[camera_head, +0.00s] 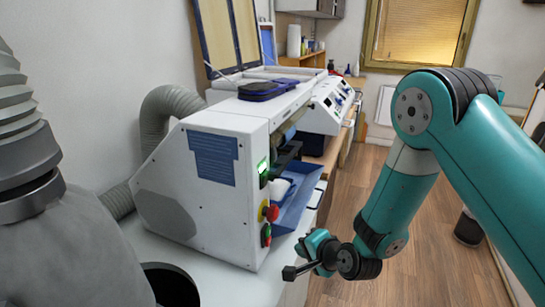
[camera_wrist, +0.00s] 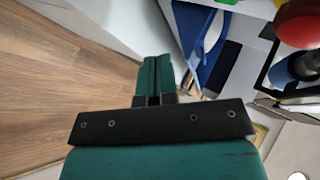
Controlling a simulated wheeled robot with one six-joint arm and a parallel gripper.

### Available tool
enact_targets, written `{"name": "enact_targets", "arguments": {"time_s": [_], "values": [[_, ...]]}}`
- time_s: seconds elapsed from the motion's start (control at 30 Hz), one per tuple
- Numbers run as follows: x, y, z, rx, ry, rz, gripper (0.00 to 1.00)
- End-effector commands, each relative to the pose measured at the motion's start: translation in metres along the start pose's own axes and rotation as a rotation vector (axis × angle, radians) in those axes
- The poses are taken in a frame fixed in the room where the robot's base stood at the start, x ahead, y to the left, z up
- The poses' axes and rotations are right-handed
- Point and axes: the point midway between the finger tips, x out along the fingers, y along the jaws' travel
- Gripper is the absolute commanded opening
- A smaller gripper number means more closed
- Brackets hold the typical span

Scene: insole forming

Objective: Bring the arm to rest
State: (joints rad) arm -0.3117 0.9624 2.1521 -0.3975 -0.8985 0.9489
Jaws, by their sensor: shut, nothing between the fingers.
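My arm (camera_head: 400,200) is bent in the head view, with its upper part at the right and its wrist low, in front of the white machine. My gripper (camera_wrist: 153,60) shows in the wrist view with its two green fingers together and nothing between them. Its tips are near the machine's blue tray (camera_wrist: 205,55) but appear apart from it. In the head view the gripper's fingers are too small to make out clearly.
The white machine (camera_head: 205,185) with a blue tray (camera_head: 298,200) and red and green buttons stands on a light bench (camera_head: 235,285). More machines stand behind it. A grey hose (camera_head: 165,105) is at the left. Wooden floor (camera_head: 400,275) lies open beside the bench.

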Motion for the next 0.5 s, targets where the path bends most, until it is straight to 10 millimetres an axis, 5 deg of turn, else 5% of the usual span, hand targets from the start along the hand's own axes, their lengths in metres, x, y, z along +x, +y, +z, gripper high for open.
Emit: {"name": "enact_targets", "arguments": {"time_s": [0.17,0.33,0.5], "values": [[-0.045,-0.052,0.008,-0.186,-0.115,0.061,0.00],[-0.121,-0.090,0.028,-0.463,-0.290,0.146,0.00],[-0.212,-0.102,0.052,-0.752,-0.477,0.216,0.00]]}}
